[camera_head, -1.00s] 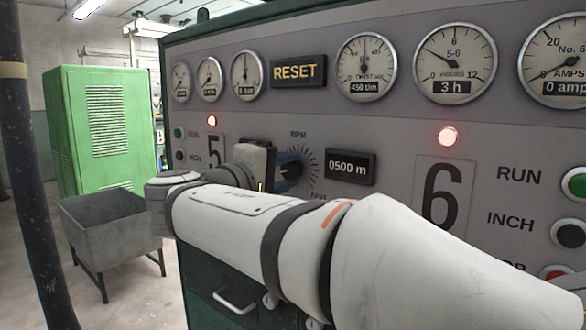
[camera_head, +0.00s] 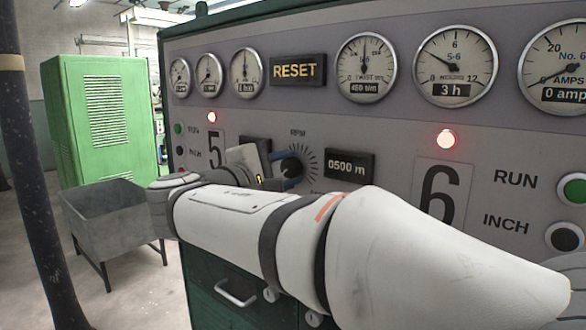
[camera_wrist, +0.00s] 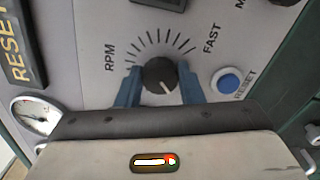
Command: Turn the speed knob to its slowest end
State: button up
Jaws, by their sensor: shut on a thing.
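The black round speed knob (camera_head: 291,167) sits on the grey panel below the letters RPM, inside a ring of tick marks. In the wrist view the knob (camera_wrist: 159,75) is between the two blue fingers of my gripper (camera_wrist: 160,88), which is shut on it. Its pale pointer line points down and slightly right in that view. The FAST label (camera_wrist: 212,38) shows to the right of the dial there; the slow end of the scale is hidden. In the head view my gripper (camera_head: 286,176) reaches the knob from the left, tilted.
The 0500 m display (camera_head: 349,167) is right of the knob, and a RESET sign (camera_head: 298,69) is above. A blue reset button (camera_wrist: 229,81) lies close to one finger. A grey bin (camera_head: 110,215) and a green cabinet (camera_head: 103,120) stand at the left.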

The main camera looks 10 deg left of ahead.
jog(key=o, duration=1)
jog(key=b+v, duration=0.1)
jog(key=v, duration=0.7)
jog(key=shift+b, duration=0.4)
jog(key=shift+f, duration=0.1)
